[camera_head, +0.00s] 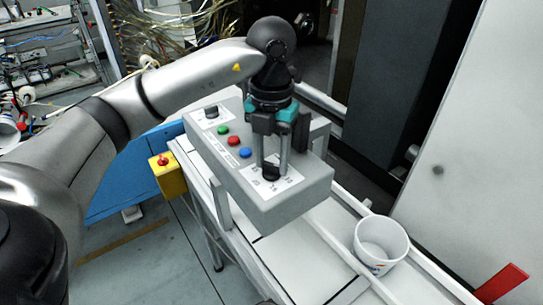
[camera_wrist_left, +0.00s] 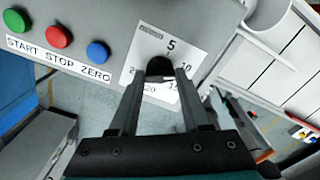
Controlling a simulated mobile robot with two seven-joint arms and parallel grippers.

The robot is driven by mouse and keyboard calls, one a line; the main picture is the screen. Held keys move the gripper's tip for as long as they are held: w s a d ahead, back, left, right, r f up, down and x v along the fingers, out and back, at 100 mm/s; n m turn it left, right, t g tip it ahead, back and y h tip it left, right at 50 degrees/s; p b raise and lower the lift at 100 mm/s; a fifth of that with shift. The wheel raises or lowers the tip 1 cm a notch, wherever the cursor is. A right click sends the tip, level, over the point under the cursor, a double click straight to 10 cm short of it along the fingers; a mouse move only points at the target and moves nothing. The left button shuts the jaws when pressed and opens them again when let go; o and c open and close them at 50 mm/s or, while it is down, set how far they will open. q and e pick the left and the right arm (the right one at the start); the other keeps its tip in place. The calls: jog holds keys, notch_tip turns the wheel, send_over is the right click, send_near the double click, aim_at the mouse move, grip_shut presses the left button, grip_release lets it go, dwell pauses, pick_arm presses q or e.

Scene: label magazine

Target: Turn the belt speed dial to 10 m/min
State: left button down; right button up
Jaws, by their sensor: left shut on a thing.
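The belt speed dial is a small black knob (camera_head: 270,172) at the near end of the grey control box (camera_head: 290,205). It sits on a white scale plate (camera_head: 287,183). In the wrist view the black knob (camera_wrist_left: 159,66) is between my fingertips, with 5 printed above it, 10 to its right and 20 below. My left gripper (camera_head: 271,165) comes down from above and is shut on the knob; it also shows in the wrist view (camera_wrist_left: 160,76). The fingers hide part of the scale, and I cannot tell where the knob's pointer is. My right gripper is not in view.
Green (camera_head: 223,130), red (camera_head: 234,141) and blue (camera_head: 246,152) buttons sit beside the dial. Another black knob (camera_head: 211,111) is at the box's far end. A white cup (camera_head: 381,240) stands on the conveyor, right of the box. A yellow box with a red button (camera_head: 166,175) is at left.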

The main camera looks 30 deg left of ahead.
aim_at(271, 164)
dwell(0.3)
pick_arm(q)
jog(key=shift+c, duration=1.8)
grip_release()
jog(key=shift+r, duration=0.1)
notch_tip(271, 164, up, 7)
jog(key=shift+r+p, duration=0.2)
jog(key=shift+p, duration=0.5)
